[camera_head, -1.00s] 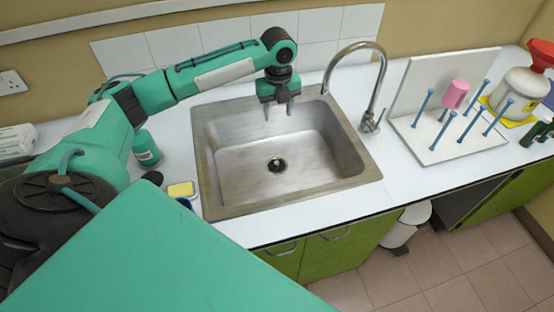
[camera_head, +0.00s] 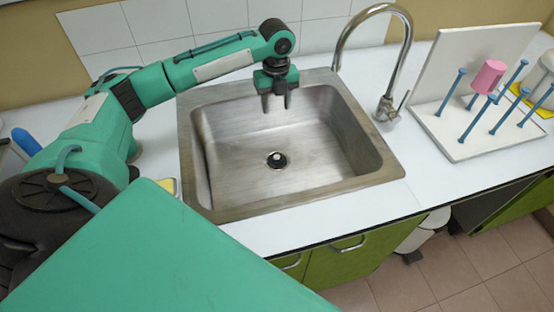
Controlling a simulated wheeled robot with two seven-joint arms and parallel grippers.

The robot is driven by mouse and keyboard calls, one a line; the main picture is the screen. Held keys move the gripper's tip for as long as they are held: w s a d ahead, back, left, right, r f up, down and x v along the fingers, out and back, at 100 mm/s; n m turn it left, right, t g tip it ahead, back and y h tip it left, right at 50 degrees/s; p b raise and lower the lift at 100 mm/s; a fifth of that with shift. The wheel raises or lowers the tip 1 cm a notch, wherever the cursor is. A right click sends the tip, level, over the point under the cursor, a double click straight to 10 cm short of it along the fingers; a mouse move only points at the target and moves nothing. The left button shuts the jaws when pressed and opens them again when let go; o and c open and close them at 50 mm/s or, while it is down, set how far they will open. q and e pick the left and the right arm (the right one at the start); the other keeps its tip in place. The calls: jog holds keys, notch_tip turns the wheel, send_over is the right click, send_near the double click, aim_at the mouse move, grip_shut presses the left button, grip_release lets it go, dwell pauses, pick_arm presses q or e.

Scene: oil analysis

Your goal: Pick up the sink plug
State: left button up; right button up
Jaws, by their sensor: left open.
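The steel sink (camera_head: 232,207) is set into the white counter. At its bottom is a round dark drain fitting with a pale centre, which I take to be the sink plug (camera_head: 276,160). I cannot tell whether the plug is separate from the drain. My left gripper (camera_head: 277,105) hangs over the back part of the sink, fingers pointing down. It is open and empty, higher than the plug and farther back, not touching it. My right gripper is not in view.
A curved metal faucet (camera_head: 387,105) stands at the sink's back right corner. A white drying rack (camera_head: 450,145) with blue pegs and a pink cup (camera_head: 488,76) is to the right. A yellow sponge (camera_head: 168,185) is partly hidden left of the sink. The basin is otherwise empty.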

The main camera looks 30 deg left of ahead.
pick_arm(q)
notch_tip(320, 180, down, 7)
jog(key=b, duration=0.6)
send_over(277, 156)
jog(key=f, duration=0.9)
jog(key=shift+w+a+f, duration=0.15)
jog(key=shift+a+f, duration=0.05)
jog(key=shift+f, duration=0.05)
jog(key=f, duration=0.4)
jog(key=shift+s+d+f, duration=0.25)
jog(key=shift+f, duration=0.5)
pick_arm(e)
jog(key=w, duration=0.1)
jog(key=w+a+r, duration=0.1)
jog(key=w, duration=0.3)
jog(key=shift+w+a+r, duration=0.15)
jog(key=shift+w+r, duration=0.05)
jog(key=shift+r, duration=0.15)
pick_arm(q)
jog(key=shift+c, duration=0.2)
grip_shut()
